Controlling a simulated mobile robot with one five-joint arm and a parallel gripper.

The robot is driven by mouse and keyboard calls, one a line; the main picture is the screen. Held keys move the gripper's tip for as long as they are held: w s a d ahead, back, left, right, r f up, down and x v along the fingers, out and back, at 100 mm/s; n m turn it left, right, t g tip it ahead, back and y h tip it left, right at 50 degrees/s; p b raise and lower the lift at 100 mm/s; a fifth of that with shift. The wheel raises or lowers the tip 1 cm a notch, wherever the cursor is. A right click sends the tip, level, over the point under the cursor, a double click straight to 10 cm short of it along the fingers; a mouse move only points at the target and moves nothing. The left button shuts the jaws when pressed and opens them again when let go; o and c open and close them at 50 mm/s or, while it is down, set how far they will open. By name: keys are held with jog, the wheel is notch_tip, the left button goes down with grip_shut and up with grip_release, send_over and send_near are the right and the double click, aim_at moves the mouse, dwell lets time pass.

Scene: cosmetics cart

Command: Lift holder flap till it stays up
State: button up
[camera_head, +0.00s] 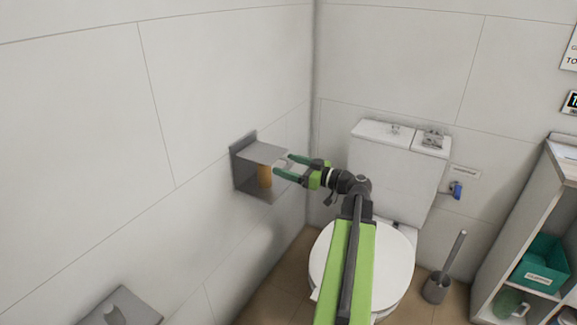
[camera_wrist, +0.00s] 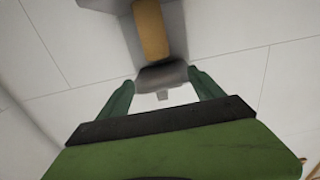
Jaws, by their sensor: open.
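The grey metal holder (camera_head: 240,170) is fixed to the left wall. Its flap (camera_head: 262,152) sticks out from the wall, roughly level, above a brown roll (camera_head: 264,177). In the wrist view the brown roll (camera_wrist: 152,30) is at the top, with a grey rounded edge of the holder (camera_wrist: 162,75) below it, between my fingertips. My gripper (camera_head: 284,165) is open at the front edge of the flap, with one green finger on each side. I cannot tell whether the fingers touch the flap.
A toilet (camera_head: 395,175) with a closed lid stands behind my arm. A brush in a pot (camera_head: 436,288) and a shelf with a teal box (camera_head: 541,262) are at the right. Another grey wall fixture (camera_head: 118,308) is at the lower left. The wall around the holder is bare.

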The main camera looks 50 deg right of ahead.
grip_shut()
dwell(0.6)
